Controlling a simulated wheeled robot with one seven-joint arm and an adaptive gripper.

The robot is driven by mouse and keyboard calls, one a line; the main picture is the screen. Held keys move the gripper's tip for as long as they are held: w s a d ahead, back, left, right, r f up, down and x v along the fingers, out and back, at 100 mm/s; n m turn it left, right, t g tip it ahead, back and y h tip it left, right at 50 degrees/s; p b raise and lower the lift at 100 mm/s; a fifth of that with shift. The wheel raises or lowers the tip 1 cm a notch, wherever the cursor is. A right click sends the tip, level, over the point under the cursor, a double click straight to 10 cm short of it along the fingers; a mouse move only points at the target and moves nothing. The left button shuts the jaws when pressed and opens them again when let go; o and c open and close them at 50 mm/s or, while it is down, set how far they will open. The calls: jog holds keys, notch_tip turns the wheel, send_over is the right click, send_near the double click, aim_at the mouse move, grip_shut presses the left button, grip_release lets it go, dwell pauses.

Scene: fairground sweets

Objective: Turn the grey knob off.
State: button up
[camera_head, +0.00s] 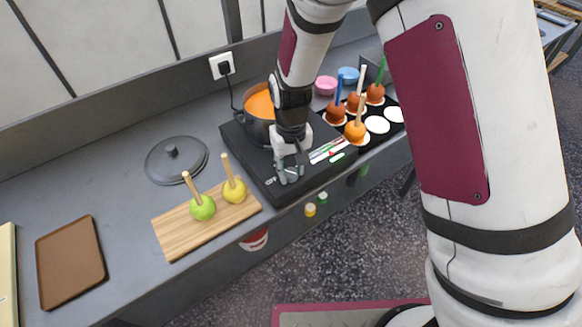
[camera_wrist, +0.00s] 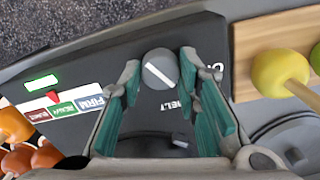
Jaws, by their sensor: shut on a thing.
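The grey knob (camera_wrist: 160,68) is round with a white line across it, set on the black panel of the cooker (camera_head: 259,168). In the wrist view its white line is slanted, upper left to lower right. "MELT" is printed below it; a partly hidden label starting with "O" is at its right. My gripper (camera_wrist: 160,72) has its green-padded fingers on either side of the knob and is shut on it. In the head view my gripper (camera_head: 290,172) is at the cooker's front, and its fingers hide most of the knob.
A pot (camera_head: 258,113) of orange liquid stands on the cooker behind my arm. A board (camera_head: 180,234) with two apples on sticks lies left, beside a pot lid (camera_head: 165,162). A black tray (camera_head: 352,138) of dipped apples is right. A lit green bar (camera_wrist: 42,83) shows on the panel.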

aim_at(291, 172)
jog(key=n, duration=0.3)
jog(key=shift+f+n+b, duration=0.1)
jog(key=shift+n+b, duration=0.25)
jog(key=shift+n, duration=0.05)
jog(key=shift+s+n+b, duration=0.1)
jog(key=shift+n+b, duration=0.3)
jog(key=shift+n, duration=1.5)
jog(key=o, duration=1.2)
notch_tip(291, 172, up, 12)
jog(key=shift+r, duration=0.1)
